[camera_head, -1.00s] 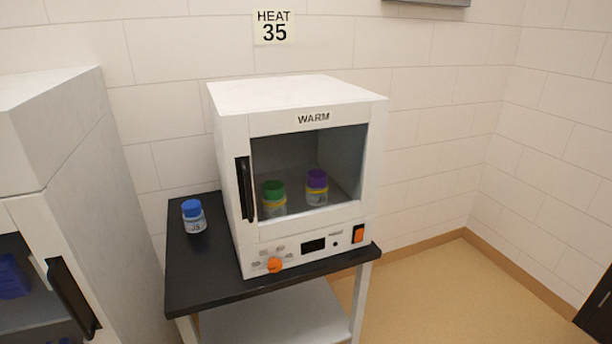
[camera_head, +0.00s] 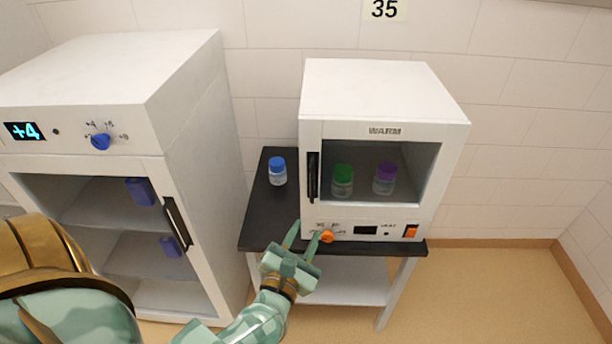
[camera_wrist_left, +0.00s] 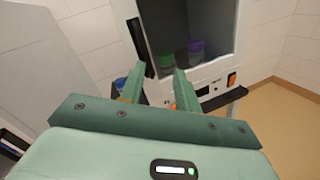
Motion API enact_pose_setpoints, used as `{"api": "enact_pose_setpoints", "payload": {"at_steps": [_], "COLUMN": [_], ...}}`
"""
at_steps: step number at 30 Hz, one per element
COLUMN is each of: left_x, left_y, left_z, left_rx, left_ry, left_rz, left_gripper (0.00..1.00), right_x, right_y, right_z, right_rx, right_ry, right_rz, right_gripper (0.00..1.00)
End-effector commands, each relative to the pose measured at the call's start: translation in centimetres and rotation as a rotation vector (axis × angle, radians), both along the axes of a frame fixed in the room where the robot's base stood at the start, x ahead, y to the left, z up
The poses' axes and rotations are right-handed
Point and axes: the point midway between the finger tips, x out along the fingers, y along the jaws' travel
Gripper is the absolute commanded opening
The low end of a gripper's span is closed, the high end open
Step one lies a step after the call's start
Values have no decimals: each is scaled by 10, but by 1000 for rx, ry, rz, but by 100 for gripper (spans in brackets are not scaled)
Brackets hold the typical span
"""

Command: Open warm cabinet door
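The white warm cabinet (camera_head: 385,92), marked WARM, stands on a dark table. Its windowed door is shut, with a black vertical handle (camera_head: 313,177) on the left side; the handle also shows in the left wrist view (camera_wrist_left: 137,42). A green-capped jar (camera_head: 342,181) and a purple-capped jar (camera_head: 384,179) stand inside behind the window. My left gripper (camera_head: 302,238) is open and empty, in front of the cabinet's control panel and below the handle, not touching the handle. In the left wrist view my left gripper (camera_wrist_left: 155,82) has its fingers apart, pointing toward the cabinet. My right gripper is not in view.
A blue-capped jar (camera_head: 278,172) stands on the dark table (camera_head: 262,222) left of the cabinet. A larger white cabinet (camera_head: 188,100) with a +4 display and black handle (camera_head: 177,222) stands at left. An orange knob (camera_head: 327,236) is close to my left fingers. Floor at right is clear.

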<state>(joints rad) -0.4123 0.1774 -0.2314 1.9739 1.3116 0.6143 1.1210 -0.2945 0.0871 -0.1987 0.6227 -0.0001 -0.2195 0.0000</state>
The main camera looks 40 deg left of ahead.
Motion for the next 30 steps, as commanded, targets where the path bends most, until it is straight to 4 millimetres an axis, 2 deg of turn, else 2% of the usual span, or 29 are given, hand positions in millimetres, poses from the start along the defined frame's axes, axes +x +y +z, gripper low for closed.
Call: {"api": "enact_pose_setpoints", "payload": {"at_steps": [1,4,8,11,14,24,30], "left_x": [-1,-4,-2,7,25,106,137], "left_y": [6,16,21,24,30,60,71], "left_z": [7,5,4,5,7,5,4], "left_rx": [-155,-363,-453,-459,-456,-452,-452], "left_ry": [-42,-80,-106,-109,-111,-109,-108], "left_rz": [36,88,107,106,105,104,104], "left_gripper": [33,33,33,33,33,33,33], "right_x": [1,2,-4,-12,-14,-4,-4], "right_y": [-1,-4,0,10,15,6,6], "right_z": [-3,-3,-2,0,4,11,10], "right_rx": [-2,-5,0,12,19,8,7], "right_ry": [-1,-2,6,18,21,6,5], "right_rz": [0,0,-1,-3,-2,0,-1], "right_gripper": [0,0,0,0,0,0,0]}}
